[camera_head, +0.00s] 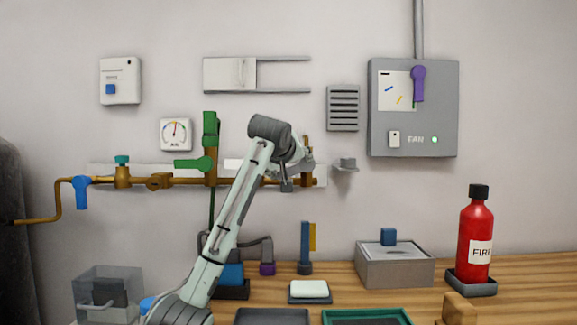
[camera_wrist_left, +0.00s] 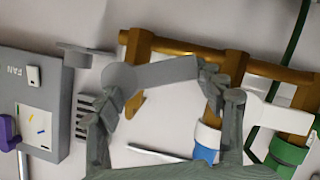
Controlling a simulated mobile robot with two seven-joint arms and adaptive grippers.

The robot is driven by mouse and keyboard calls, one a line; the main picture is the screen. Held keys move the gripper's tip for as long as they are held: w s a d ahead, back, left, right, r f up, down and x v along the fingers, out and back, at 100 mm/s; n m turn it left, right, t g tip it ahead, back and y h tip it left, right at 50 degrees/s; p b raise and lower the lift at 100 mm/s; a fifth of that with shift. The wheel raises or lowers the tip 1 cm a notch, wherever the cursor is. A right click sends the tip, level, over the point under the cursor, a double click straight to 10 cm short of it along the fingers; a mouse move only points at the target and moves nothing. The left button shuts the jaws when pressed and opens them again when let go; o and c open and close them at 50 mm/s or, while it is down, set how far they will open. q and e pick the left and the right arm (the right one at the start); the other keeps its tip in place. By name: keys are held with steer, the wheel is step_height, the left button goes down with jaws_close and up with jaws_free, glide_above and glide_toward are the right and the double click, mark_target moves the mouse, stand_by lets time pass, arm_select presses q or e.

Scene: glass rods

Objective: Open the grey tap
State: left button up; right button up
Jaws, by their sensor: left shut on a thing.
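The grey tap's lever (camera_wrist_left: 165,72) lies between the two fingers of my left gripper (camera_head: 300,160) in the left wrist view, and the fingers are shut on it. The lever runs across the gap, with a rounded end at its left. In the head view my gripper is at the right end of the brass pipe (camera_head: 226,181) on the wall, and my wrist hides most of the tap. The pipe also shows behind the lever in the wrist view (camera_wrist_left: 180,50). My right gripper is in neither view.
A green tap (camera_head: 193,164) and a blue tap (camera_head: 82,191) sit further left on the pipe. A grey wall bracket (camera_head: 345,165) is just right of my gripper. The fan box (camera_head: 440,110) hangs further right. The wooden bench below holds trays and a fire extinguisher (camera_head: 477,238).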

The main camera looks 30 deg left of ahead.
arm_select(q)
steer(key=shift+n, duration=0.3)
steer(key=o, duration=1.7)
steer(key=shift+f, duration=0.1)
steer(key=v, duration=1.2)
steer(key=shift+a, duration=0.1)
